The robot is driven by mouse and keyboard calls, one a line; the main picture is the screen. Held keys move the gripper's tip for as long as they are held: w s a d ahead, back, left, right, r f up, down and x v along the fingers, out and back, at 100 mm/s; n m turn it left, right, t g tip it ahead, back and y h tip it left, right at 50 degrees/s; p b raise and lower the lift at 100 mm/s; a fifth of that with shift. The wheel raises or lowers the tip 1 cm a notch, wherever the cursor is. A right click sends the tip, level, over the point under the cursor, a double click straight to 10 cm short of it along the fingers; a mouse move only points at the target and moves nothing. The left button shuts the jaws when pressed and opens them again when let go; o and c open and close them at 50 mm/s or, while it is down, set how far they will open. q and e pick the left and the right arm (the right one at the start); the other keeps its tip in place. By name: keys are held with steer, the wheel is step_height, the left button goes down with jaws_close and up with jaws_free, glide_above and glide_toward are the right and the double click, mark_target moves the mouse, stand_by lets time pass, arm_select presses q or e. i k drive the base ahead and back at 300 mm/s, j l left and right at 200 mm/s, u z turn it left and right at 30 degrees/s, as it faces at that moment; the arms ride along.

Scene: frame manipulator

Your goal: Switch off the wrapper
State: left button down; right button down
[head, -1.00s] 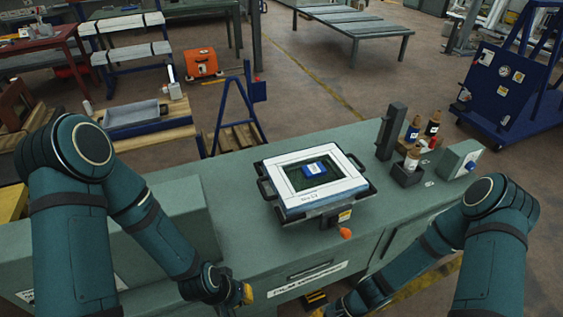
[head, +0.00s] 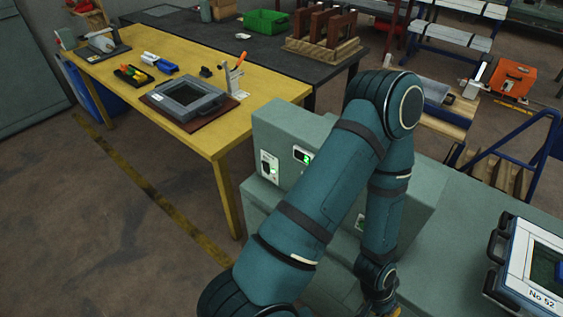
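The wrapper appears to be the grey-green machine (head: 285,125) on the near side of the yellow table. Its left face has a pale switch panel (head: 268,168) with a dark switch, and a small display (head: 303,156) lit green. Another small panel with a green mark (head: 360,222) shows between my arm links. My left arm crosses in front of the machine and hides much of it. My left gripper (head: 383,306) is low at the bottom edge, to the right of the switch panel and apart from it; its fingers are cut off. My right gripper is out of view.
A white-framed tray (head: 520,262) marked "No 52" sits on the green bench at right. The yellow table (head: 215,135) holds a grey frame fixture (head: 187,98) and small tools. A dark table (head: 250,50) stands behind. The floor left of the machine is clear.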

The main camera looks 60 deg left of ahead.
mark_target(266, 167)
steer(key=u, duration=2.1)
steer(key=i+j+z, duration=0.15)
steer(key=z, duration=0.25)
steer(key=i+j+z, duration=0.15)
steer(key=z, duration=0.3)
steer(key=j+z, duration=0.4)
steer(key=i, duration=0.05)
